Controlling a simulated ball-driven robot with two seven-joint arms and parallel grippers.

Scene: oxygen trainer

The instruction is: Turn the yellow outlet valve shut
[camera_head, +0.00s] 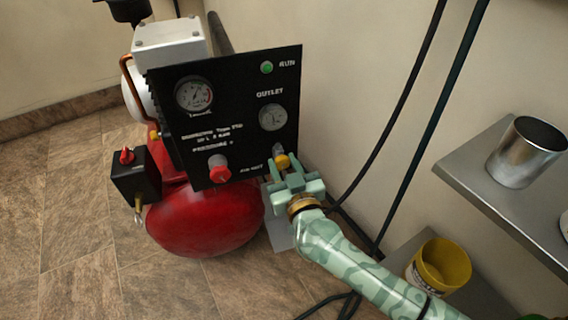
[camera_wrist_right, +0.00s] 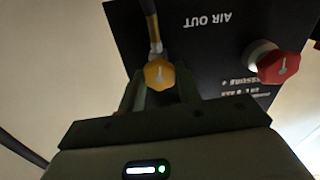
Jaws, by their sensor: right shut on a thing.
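The yellow outlet valve (camera_head: 282,161) is a small knob at the lower right of the black panel (camera_head: 240,119), under the outlet gauge. In the right wrist view the yellow knob (camera_wrist_right: 159,74) sits between the tips of my right gripper (camera_wrist_right: 161,90), below a brass fitting. My right gripper (camera_head: 288,174) reaches in from the lower right and is shut on the knob. The knob's far side is hidden by the panel angle and the fingers. My left gripper is not in view.
A red knob (camera_head: 219,170) is on the panel left of the valve; a red tank (camera_head: 205,220) is below. A metal shelf (camera_head: 487,190) with a steel cup (camera_head: 526,152) and a yellow bucket (camera_head: 441,265) stand at right. Dark cables (camera_head: 416,140) hang by the wall.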

